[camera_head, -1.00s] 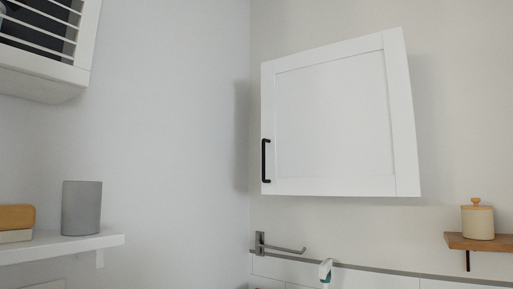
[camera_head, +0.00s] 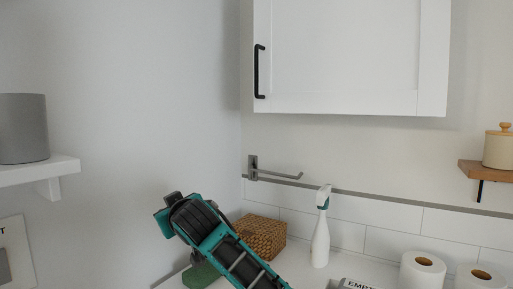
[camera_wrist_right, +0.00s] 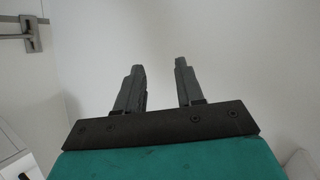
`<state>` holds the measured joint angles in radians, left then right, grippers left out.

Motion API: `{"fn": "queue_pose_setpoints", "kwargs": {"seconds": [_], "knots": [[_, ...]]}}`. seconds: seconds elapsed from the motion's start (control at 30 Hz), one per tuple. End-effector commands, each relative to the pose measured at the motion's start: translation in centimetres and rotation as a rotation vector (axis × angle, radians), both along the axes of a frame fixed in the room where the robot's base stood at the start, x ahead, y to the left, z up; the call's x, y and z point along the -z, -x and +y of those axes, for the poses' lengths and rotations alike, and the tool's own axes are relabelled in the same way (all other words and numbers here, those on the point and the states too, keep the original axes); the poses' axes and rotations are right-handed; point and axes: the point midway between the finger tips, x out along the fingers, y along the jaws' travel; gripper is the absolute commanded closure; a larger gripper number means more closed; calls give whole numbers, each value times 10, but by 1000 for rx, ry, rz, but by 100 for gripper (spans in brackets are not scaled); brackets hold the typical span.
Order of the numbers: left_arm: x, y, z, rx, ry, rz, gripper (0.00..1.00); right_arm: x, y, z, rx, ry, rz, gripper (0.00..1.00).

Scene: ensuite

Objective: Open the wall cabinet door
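The white wall cabinet door (camera_head: 345,60) is shut, with its top out of the head view. Its black vertical bar handle (camera_head: 259,71) is near the door's left edge. My teal and black right arm rises from the bottom of the head view, its end below and left of the handle and apart from it. In the right wrist view, the two dark fingers of my right gripper (camera_wrist_right: 159,64) are spread apart with nothing between them. The handle is not recognisable in that view. My left gripper is not in view.
A grey metal holder (camera_head: 273,172) sticks out below the cabinet. A woven basket (camera_head: 262,236), a white spray bottle (camera_head: 320,240) and paper rolls (camera_head: 422,268) stand below. A white shelf (camera_head: 40,172) with a grey cup (camera_head: 22,128) is left; a wooden shelf (camera_head: 485,172) is right.

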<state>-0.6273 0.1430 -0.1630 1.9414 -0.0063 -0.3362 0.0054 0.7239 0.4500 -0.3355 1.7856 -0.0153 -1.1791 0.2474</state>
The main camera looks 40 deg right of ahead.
Motion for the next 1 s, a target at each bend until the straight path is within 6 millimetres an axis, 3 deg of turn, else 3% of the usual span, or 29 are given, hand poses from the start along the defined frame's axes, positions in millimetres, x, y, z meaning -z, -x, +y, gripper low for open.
{"fn": "queue_pose_setpoints", "kwargs": {"seconds": [0.03,0.27,0.4,0.6,0.8,1.0], "knots": [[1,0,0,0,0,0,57,-34,-2,-10,34,5,-34,63],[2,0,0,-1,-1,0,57,-157,15,-51,195,-12,-147,63],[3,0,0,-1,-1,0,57,-229,43,-77,300,-46,-218,63],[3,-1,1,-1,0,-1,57,-311,95,-110,433,-119,-313,63],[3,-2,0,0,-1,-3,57,-351,134,-128,509,-177,-366,63],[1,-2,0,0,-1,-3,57,-361,138,-138,531,-194,-376,63]]}}
